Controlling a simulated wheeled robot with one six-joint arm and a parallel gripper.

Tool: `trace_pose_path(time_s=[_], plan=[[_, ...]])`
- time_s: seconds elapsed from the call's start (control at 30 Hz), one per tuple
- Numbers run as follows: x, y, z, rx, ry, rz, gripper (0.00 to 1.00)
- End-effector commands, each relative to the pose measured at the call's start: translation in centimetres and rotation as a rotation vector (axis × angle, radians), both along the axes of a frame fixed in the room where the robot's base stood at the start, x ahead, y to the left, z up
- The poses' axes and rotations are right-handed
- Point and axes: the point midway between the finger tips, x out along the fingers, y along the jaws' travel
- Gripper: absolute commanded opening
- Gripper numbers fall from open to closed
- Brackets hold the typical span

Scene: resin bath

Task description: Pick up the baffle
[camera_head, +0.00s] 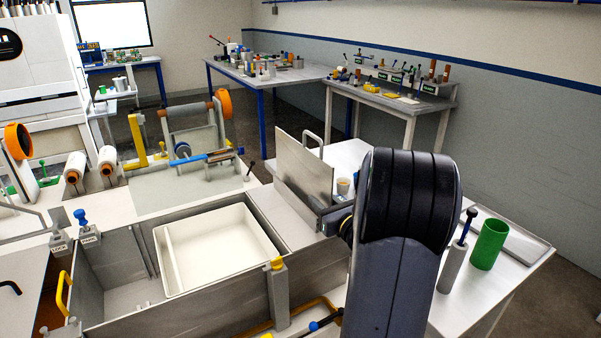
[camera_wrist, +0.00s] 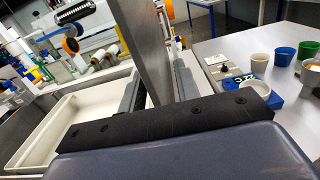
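The baffle appears to be the upright grey metal plate (camera_head: 303,172) just right of the bath in the head view. A grey loop handle (camera_head: 313,138) shows above and behind it. In the wrist view the plate (camera_wrist: 151,45) rises between the two fingers of my gripper (camera_wrist: 160,88), one finger on each side. The fingers lie close to it, but I cannot tell whether both touch it. In the head view my dark wrist hides most of the gripper at the plate's lower right edge.
A green cup (camera_head: 488,244) and a grey cylinder (camera_head: 453,268) stand right of my arm. A small pale cup (camera_head: 343,186) stands behind the plate.

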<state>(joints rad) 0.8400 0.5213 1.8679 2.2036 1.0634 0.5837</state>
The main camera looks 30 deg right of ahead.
Motion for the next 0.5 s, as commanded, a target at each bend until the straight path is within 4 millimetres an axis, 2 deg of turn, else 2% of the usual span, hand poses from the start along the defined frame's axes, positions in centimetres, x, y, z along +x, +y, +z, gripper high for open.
trace_pose_path(time_s=[0.13,0.37,0.5], plan=[[1.45,-0.02,0.15,0.000,-0.001,0.002,0.31],[1.61,-0.05,0.05,0.000,-0.002,0.001,0.31],[1.60,-0.06,0.05,0.000,-0.002,0.001,0.21]])
